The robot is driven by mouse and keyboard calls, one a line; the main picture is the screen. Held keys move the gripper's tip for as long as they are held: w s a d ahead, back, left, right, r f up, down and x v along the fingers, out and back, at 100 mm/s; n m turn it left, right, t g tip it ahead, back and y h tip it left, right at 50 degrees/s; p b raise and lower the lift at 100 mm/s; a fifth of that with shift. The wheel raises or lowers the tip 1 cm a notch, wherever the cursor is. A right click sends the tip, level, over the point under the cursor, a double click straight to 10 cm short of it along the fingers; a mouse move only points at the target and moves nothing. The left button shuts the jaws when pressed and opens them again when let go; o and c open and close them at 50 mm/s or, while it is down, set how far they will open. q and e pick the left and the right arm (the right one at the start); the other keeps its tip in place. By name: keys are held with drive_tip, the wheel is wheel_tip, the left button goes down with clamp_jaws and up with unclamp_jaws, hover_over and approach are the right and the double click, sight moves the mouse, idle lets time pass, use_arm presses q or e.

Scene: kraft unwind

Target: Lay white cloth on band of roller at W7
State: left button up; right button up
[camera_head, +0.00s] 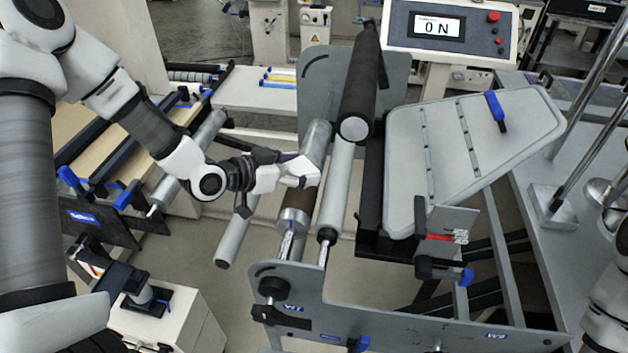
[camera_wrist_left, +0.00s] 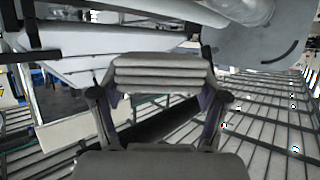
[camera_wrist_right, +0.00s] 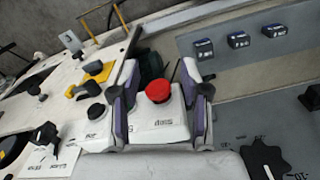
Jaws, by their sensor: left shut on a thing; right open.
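My left gripper (camera_head: 303,172) is over these rollers and shut on the white cloth. The cloth (camera_wrist_left: 160,75) shows in the left wrist view as a folded, greyish-white pad between the fingers; whether it touches a roller cannot be told. My right gripper (camera_wrist_right: 158,75) is open and empty, near a control panel with a red stop button (camera_wrist_right: 158,91).
A black roller (camera_head: 360,85) stands above the grey ones. A tilted grey table (camera_head: 455,150) and a force display (camera_head: 437,26) are to the right. A W9 side plate (camera_head: 440,327) runs along the front.

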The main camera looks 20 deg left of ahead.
sight(299, 195)
use_arm(q)
drive_tip(key=f, duration=0.2)
drive_tip(key=shift+s+a+f, duration=0.1)
drive_tip(key=shift+s+f, duration=0.2)
drive_tip(key=shift+s, duration=0.05)
drive_tip(key=f, duration=0.1)
drive_tip(key=w+d+f, duration=0.1)
drive_tip(key=f, duration=0.1)
drive_tip(key=shift+w+p, duration=0.2)
drive_tip(key=shift+p, duration=0.15)
drive_tip(key=shift+s+a+r, duration=0.1)
drive_tip(key=shift+s, duration=0.05)
drive_tip(key=o, duration=1.1)
drive_tip(key=shift+s+a, duration=0.15)
drive_tip(key=shift+s, duration=0.05)
drive_tip(key=shift+c, duration=0.2)
drive_tip(key=shift+o, duration=0.4)
drive_tip(key=shift+a+r, duration=0.1)
drive_tip(key=shift+w, duration=0.2)
drive_tip(key=shift+s+a+r, duration=0.1)
drive_tip(key=shift+s, duration=0.2)
drive_tip(key=p+v, duration=0.6)
drive_tip(key=v, duration=0.5)
drive_tip(key=shift+s+p, duration=0.2)
drive_tip(key=shift+p, duration=0.15)
drive_tip(key=shift+r, duration=0.1)
